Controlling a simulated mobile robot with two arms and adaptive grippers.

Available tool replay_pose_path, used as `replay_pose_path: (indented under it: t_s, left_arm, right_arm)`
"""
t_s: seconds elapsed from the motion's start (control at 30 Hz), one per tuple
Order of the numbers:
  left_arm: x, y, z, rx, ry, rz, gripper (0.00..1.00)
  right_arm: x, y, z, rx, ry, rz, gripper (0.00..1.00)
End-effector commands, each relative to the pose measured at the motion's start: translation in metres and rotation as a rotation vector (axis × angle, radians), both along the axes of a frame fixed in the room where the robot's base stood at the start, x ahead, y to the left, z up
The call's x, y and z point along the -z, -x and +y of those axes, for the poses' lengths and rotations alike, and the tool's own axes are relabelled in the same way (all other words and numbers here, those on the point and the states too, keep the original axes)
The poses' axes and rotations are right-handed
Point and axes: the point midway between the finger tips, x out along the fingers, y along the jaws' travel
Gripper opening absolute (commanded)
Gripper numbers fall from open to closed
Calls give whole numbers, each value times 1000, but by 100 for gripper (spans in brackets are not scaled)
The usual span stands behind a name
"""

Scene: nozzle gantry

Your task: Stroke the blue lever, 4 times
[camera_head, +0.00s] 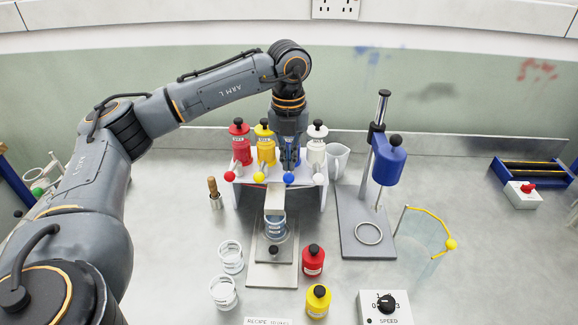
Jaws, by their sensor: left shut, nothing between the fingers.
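The nozzle gantry (323,192) carries a row of bottles with levers ending in coloured balls: red, yellow, blue and white. The blue lever's ball (289,178) sticks out at the front, third from the left. My left gripper (289,164) points down just above and behind this ball; its fingers are shut with nothing between them. I cannot tell whether it touches the lever. The gripper hides most of the blue bottle behind. A clear cup (275,230) with bluish bands stands below the gantry's front. My right gripper is not in view.
Red (313,261) and yellow (318,301) bottles stand in front, beside clear cups (231,257). A speed dial (385,305) sits at front. The bench at right is mostly free.

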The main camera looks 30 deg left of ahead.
Motion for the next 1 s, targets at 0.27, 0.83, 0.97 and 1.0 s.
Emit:
replay_pose_path:
  t_s: [0.27, 0.83, 0.97, 1.0]
  left_arm:
    - [0, 0, 0, 0, 0, 0, 0]
    - [24, 0, 0, 0, -1, 1, 0]
    - [31, 0, 0, 0, -1, 0, 0]
    - [33, 0, 0, 0, -1, 0, 0]
  right_arm:
    - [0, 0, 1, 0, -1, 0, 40]
    - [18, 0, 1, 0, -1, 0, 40]
    - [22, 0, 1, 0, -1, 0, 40]
    - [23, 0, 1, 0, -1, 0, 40]
